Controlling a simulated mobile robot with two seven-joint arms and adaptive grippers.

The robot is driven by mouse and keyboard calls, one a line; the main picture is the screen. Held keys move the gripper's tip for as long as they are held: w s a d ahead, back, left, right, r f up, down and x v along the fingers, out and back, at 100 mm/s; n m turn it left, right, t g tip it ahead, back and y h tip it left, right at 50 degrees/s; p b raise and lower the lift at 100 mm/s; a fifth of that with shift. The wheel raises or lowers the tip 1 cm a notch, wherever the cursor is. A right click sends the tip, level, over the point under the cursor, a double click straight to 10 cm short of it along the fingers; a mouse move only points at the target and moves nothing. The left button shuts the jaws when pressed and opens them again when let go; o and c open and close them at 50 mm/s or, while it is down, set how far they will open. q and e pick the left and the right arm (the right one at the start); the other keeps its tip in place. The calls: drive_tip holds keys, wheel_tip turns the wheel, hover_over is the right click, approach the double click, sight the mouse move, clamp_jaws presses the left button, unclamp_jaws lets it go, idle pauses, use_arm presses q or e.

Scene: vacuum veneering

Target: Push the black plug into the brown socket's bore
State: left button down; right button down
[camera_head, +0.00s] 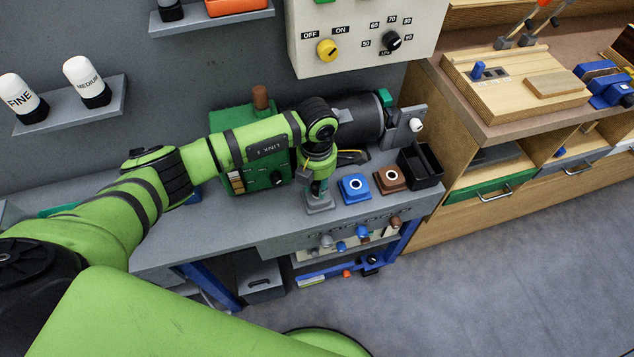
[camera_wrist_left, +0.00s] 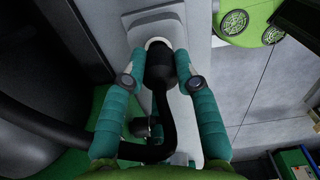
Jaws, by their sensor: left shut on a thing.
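My left gripper (camera_head: 319,190) points down at the bench, left of the blue socket block (camera_head: 355,188). In the left wrist view its teal fingers (camera_wrist_left: 160,62) are closed on the black plug (camera_wrist_left: 159,68), which has a black cable running back from it. The plug's far end is at a pale ring on a grey block (camera_wrist_left: 150,18); I cannot tell how deep it sits. That grey block also shows under the gripper in the head view (camera_head: 320,205). The brown socket (camera_head: 390,180), with a pale ring around a dark bore, stands right of the blue one, apart from the plug. My right gripper is not in view.
A black open bin (camera_head: 421,165) stands close right of the brown socket. A dark cylinder (camera_head: 357,116) and a green machine (camera_head: 249,145) stand behind. A control panel (camera_head: 365,35) hangs above. The bench's front edge is near the sockets.

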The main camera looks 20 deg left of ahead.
use_arm(q)
drive_tip(key=shift+r+p, duration=0.65)
drive_tip(key=shift+r, duration=0.55)
